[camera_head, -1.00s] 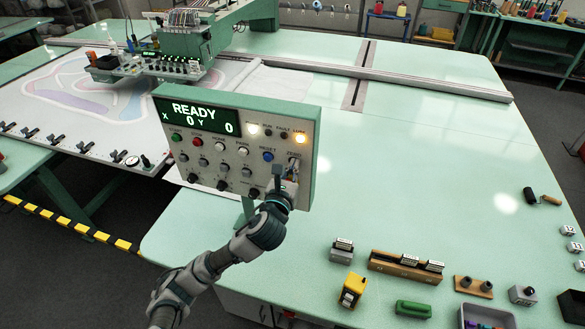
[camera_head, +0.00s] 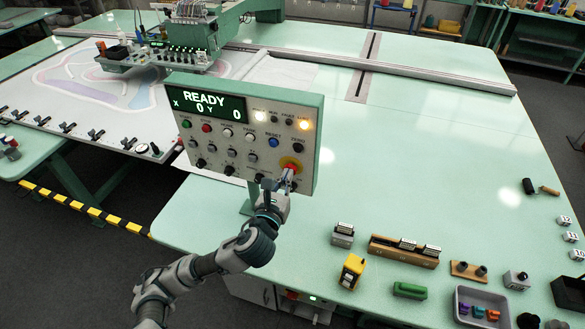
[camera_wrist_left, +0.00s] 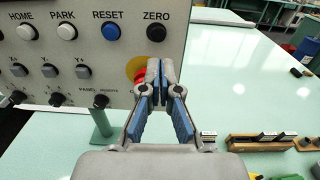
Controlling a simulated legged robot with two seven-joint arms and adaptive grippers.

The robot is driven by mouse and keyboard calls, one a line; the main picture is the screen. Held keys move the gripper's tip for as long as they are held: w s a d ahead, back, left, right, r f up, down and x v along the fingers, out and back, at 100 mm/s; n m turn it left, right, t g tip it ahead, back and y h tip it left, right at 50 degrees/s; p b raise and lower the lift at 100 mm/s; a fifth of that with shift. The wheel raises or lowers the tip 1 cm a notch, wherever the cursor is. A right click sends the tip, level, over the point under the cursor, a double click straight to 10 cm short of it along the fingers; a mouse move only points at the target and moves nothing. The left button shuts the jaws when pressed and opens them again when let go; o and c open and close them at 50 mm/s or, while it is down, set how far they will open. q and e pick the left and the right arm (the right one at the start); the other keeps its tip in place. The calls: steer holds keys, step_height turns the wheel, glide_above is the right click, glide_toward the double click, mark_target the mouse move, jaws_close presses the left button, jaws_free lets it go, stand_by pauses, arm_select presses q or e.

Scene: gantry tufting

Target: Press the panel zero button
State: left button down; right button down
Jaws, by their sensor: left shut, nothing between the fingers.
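My left gripper (camera_head: 288,176) is shut and empty, in front of the panel below the ZERO button. In the left wrist view its fingertips (camera_wrist_left: 159,68) lie below that button and partly cover the red stop button (camera_wrist_left: 140,74). My right gripper is out of view.
The red stop button with its yellow ring (camera_head: 291,163) sits directly under ZERO, close to my fingertips. A yellow device (camera_head: 351,271), a wooden block rack (camera_head: 403,250) and a grey bin (camera_head: 483,312) stand along the table's near edge.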

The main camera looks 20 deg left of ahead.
arm_select(q)
steer(key=s, duration=0.4)
steer(key=shift+d+r, duration=0.15)
steer(key=shift+r, duration=0.05)
steer(key=shift+a, duration=0.2)
